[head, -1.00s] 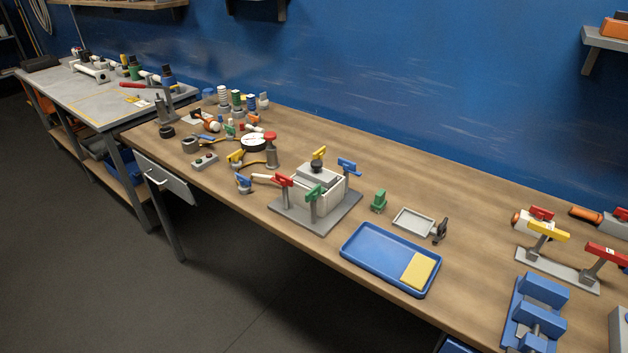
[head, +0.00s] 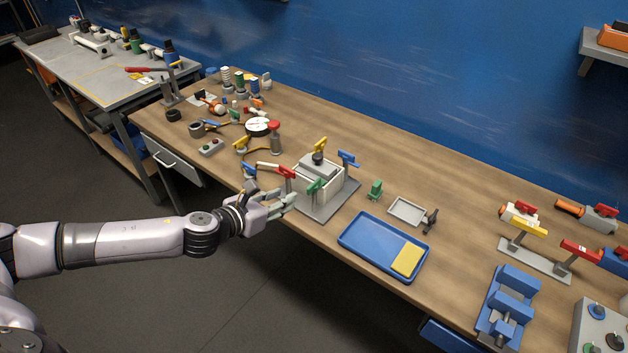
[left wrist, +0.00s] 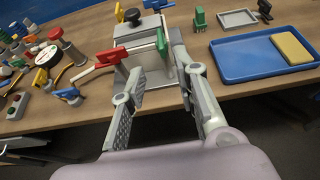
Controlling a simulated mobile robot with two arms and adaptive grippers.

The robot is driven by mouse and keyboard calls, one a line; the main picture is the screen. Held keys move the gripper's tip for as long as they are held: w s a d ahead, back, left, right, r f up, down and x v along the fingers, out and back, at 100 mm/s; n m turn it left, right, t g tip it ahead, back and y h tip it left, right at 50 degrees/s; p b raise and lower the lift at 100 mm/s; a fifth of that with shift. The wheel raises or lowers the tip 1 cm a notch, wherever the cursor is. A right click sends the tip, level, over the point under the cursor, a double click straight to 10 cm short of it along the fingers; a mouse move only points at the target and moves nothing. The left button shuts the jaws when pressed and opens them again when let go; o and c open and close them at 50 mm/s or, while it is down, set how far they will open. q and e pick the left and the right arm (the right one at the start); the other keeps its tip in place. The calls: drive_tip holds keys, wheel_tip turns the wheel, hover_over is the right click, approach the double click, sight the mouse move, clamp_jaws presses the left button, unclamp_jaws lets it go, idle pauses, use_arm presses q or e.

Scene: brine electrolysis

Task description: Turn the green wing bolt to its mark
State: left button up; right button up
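The green wing bolt (head: 316,186) sits at the front corner of the light grey cell box (head: 327,193), which stands on a grey base plate (head: 345,198). It also shows in the left wrist view (left wrist: 162,46), just beyond my fingers. A red wing bolt (head: 284,172), a yellow one (head: 321,144) and a blue one (head: 348,159) sit at the other corners. My left gripper (head: 290,199) is at the table's front edge, close before the green bolt. In the left wrist view its fingers (left wrist: 166,74) are apart with nothing held between them. My right gripper is out of view. I cannot make out the mark.
A blue tray (head: 369,254) with a yellow pad (head: 408,259) lies right of the cell. A green block (head: 375,188) and a small grey tray (head: 407,211) stand nearby. Gauge, button box and cables crowd the left. The floor before the table is clear.

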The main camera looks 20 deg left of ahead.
sight(312, 184)
use_arm(q)
drive_tip(key=p+x, duration=0.1)
drive_tip(key=x, duration=1.3)
drive_tip(key=shift+w+d, duration=0.1)
drive_tip(key=shift+w, duration=0.25)
drive_tip(key=shift+c, duration=0.5)
clamp_jaws()
